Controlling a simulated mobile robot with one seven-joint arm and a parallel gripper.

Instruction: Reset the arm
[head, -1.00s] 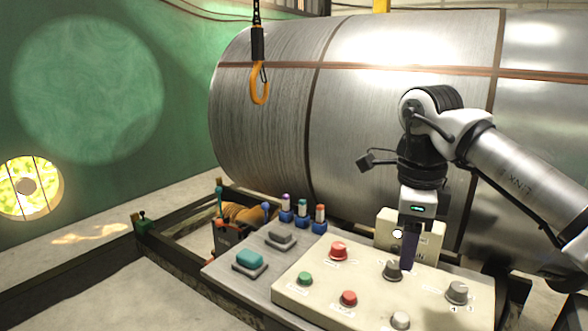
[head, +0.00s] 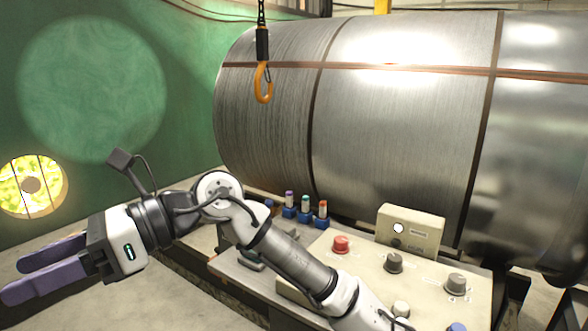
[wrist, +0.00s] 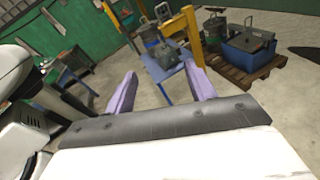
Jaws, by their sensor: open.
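My gripper (head: 42,270) is at the lower left in the head view, with its purple fingers pointing left. The fingers are apart with nothing between them. In the wrist view my gripper (wrist: 160,90) also shows two spread purple fingers, with floor and distant items beyond them. My arm reaches across the control panel (head: 360,262) from the lower right and hides part of its buttons. The gripper is clear of the panel, out to its left.
A large metal cylinder (head: 400,120) lies behind the panel. An orange hook (head: 263,84) hangs in front of it. Several small coloured-top tubes (head: 305,205) stand behind the panel. The wrist view shows a blue table (wrist: 172,85) and a blue bin on a pallet (wrist: 248,55).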

